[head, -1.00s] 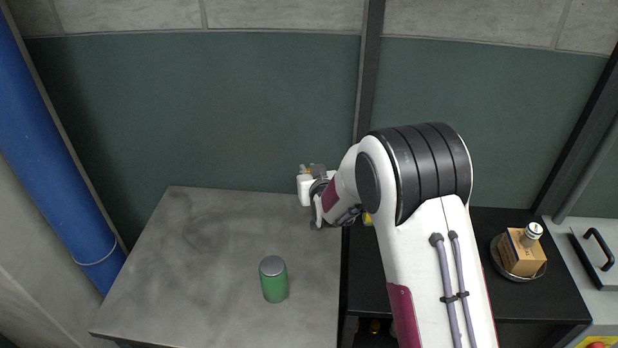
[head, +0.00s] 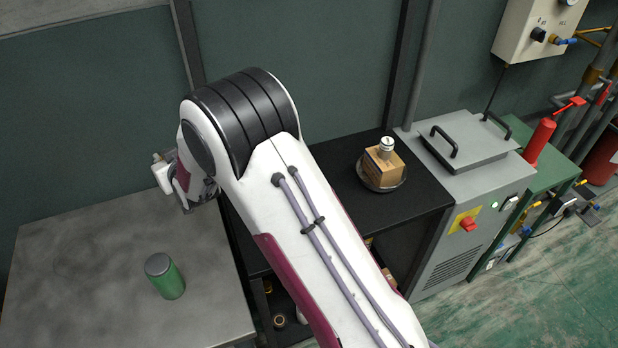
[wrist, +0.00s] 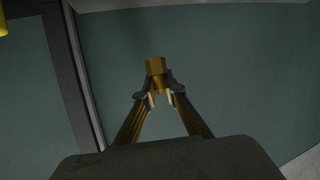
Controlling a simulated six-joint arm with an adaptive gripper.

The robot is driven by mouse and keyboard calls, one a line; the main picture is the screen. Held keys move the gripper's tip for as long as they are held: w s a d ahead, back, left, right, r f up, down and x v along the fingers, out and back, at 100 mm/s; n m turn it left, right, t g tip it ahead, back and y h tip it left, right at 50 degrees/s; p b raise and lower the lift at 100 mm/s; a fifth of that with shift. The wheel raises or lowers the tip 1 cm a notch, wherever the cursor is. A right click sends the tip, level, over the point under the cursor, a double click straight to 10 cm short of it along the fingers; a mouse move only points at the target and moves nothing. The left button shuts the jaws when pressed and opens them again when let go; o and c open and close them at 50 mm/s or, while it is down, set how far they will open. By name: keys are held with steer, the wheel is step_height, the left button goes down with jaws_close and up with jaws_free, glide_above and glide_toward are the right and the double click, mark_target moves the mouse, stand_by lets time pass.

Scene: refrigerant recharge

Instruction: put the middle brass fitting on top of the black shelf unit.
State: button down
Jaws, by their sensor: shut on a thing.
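In the wrist view, my gripper (wrist: 160,95) is shut on a brass fitting (wrist: 155,68), which stands up between the fingertips against the green wall. In the head view, my wrist is over the back of the grey table, but the fingertips and the held fitting cannot be made out. The black shelf unit (head: 428,198) stands to the right of the grey table, partly hidden behind my arm. Other small brass pieces (head: 280,320) show low inside it, beside my arm.
On the shelf top, a round pan (head: 398,184) holds a cardboard box (head: 383,168) with a white-capped jar (head: 387,145) on it. A green can (head: 166,278) stands on the grey table (head: 80,260). A grey machine (head: 470,170) adjoins the shelf's right side.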

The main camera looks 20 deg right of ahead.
steer(key=shift+s+d+f, duration=0.15)
steer(key=shift+s+d, duration=0.3)
steer(key=s+d+r+m+h, duration=0.15)
steer(key=s+d, duration=0.25)
steer(key=d, duration=0.4)
steer(key=s+d+r+m+h, duration=0.1)
steer(key=s+d+r, duration=0.2)
steer(key=d, duration=0.5)
steer(key=s+d+r+m+h, duration=0.1)
steer(key=s+d+r+h, duration=0.2)
steer(key=d, duration=0.5)
steer(key=w+d+f+m+h, duration=0.1)
steer(key=w+d+f, duration=0.3)
steer(key=d, duration=0.5)
steer(key=w+d+f+m, duration=0.1)
steer(key=w+d+f, duration=0.3)
steer(key=d, duration=0.6)
steer(key=shift+d+f+m+h, duration=0.3)
steer(key=shift+m+h, duration=0.05)
steer(key=shift+f, duration=0.1)
steer(key=shift+f, duration=3.05)
steer(key=shift+f, duration=0.15)
steer(key=shift+f, duration=1.75)
